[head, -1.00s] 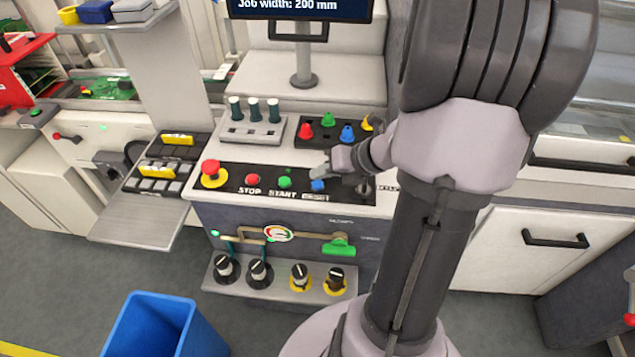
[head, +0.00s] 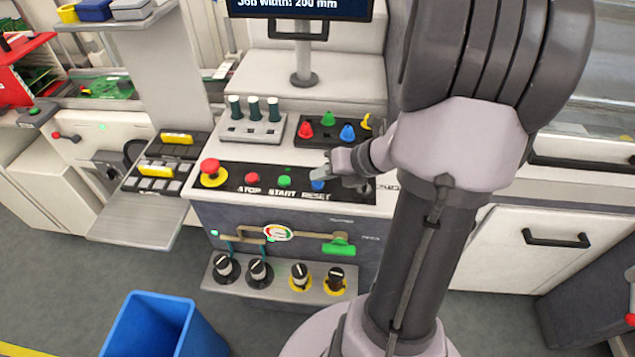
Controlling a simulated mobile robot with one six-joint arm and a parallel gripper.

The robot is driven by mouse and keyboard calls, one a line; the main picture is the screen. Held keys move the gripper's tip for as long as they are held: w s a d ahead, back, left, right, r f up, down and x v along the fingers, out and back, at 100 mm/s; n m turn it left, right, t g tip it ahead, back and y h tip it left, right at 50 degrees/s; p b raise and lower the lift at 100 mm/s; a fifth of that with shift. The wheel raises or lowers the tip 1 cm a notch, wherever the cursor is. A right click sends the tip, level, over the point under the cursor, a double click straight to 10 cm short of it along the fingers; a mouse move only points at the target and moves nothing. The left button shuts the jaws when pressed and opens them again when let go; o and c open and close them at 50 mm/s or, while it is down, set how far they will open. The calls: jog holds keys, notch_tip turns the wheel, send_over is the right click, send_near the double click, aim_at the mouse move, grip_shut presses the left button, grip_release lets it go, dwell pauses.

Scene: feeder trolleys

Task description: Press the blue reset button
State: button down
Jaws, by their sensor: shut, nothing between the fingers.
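The blue reset button (head: 318,185) is on the black button strip (head: 223,184) of the console, above the printed word RESET. It is at the right of the red stop button (head: 252,178) and the green start button (head: 285,181). My gripper (head: 316,174) is shut and empty, reaching in from the right. Its fingertips are just above the blue button in the picture and cover its upper edge. I cannot tell whether they touch it.
A red emergency button (head: 210,167) with a yellow collar is at the strip's left end. Behind stand three dark levers (head: 254,108) and a black tray (head: 298,126) with coloured knobs. A blue bin (head: 150,325) stands on the floor in front.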

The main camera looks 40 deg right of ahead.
aim_at(321, 184)
jog(key=shift+f+b, duration=0.3)
jog(key=shift+f, duration=0.15)
dwell(0.6)
jog(key=shift+r, duration=0.15)
jog(key=shift+r+p, duration=0.75)
jog(key=shift+p, duration=0.2)
notch_tip(321, 184, up, 5)
jog(key=p, duration=0.5)
jog(key=shift+r, duration=0.15)
